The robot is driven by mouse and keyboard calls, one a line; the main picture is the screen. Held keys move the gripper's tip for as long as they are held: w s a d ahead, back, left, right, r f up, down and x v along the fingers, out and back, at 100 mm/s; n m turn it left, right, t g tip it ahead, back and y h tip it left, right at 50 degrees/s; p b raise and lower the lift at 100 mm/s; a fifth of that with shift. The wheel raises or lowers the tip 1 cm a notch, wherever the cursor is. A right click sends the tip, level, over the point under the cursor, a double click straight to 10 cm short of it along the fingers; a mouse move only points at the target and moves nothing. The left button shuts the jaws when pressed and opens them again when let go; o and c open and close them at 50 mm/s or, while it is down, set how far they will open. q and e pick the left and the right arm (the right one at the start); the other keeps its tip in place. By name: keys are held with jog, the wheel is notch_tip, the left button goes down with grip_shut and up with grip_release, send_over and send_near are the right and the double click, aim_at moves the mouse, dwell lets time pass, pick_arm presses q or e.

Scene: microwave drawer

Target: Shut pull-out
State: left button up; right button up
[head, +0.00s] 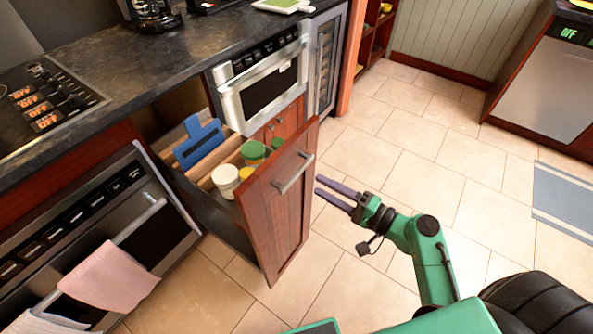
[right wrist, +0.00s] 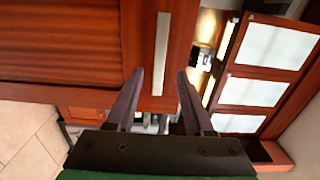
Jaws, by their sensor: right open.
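The pull-out (head: 275,207) is a tall wooden drawer front with a metal bar handle (head: 293,173), and it stands open from the counter. It holds jars and a blue board (head: 198,144). My right gripper (head: 329,192) is open and empty, just to the right of the pull-out's front, with its fingers pointing toward it. In the right wrist view, the fingers (right wrist: 157,85) are apart, with the wooden front and its handle (right wrist: 161,54) beyond them. I cannot tell whether a finger touches the front. My left gripper is not in view.
An oven (head: 100,240) with pink and white towels is left of the pull-out. A microwave (head: 262,85) is built in behind it. Tiled floor (head: 420,150) is clear to the right, with a striped rug (head: 563,200) at the far right.

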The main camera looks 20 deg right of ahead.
aim_at(299, 175)
jog(key=p+x, duration=0.1)
jog(key=x, duration=0.7)
jog(key=shift+w+a, duration=0.1)
jog(key=shift+w, duration=0.05)
grip_shut()
jog(key=shift+f, duration=0.1)
dwell(0.8)
